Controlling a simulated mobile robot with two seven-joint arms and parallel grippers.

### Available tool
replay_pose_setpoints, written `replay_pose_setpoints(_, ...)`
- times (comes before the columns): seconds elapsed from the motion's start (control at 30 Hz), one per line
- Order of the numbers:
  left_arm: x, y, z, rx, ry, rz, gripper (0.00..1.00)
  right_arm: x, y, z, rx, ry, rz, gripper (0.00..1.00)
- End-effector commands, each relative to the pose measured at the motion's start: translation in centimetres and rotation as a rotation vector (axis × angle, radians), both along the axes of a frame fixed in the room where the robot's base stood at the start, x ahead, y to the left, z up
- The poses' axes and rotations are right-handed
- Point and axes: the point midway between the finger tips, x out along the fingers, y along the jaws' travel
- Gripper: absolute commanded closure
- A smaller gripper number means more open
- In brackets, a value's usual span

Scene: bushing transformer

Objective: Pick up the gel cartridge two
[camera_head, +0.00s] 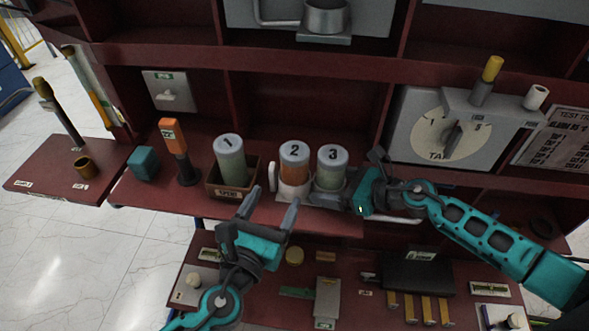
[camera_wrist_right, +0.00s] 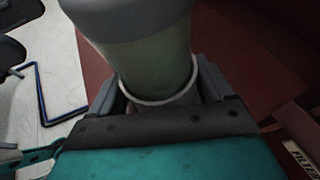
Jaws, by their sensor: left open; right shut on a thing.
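Gel cartridge two (camera_head: 295,165) has a grey cap marked 2 and an orange body. It stands upright in a white holder with a handle on its left side. My left gripper (camera_head: 270,210) is open and empty, in front of and below it. Cartridge three (camera_head: 331,168), grey-capped with a green body, stands just to its right. My right gripper (camera_head: 346,187) is at the right side of cartridge three. In the right wrist view, the green cartridge (camera_wrist_right: 155,62) and a white ring at its lower end sit between the shut fingers; the exact contact is hidden.
Cartridge one (camera_head: 229,160) stands in a brown box (camera_head: 246,186) to the left. An orange-topped tool (camera_head: 172,135) and a teal block (camera_head: 143,163) are further left. A dial panel (camera_head: 445,128) stands at right. A lower shelf below holds several small parts.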

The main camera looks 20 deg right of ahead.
Motion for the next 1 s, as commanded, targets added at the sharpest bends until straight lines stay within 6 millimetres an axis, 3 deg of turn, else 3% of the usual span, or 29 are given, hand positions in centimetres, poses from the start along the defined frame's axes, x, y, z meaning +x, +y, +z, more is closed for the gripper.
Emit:
replay_pose_setpoints(0.1,1.8,-1.4,0.1,-0.002,-0.001,0.0,0.29,0.0,0.0,0.1,0.0,-0.002,-0.001,0.52)
replay_pose_setpoints(0.7,6.7,-5.1,-0.3,-0.003,0.003,0.0,0.29,0.0,0.0,0.1,0.0,-0.002,-0.001,0.52)
replay_pose_setpoints(1.0,7.3,-5.6,-0.4,-0.004,0.006,0.0,0.29,0.0,0.0,0.1,0.0,-0.002,-0.001,0.52)
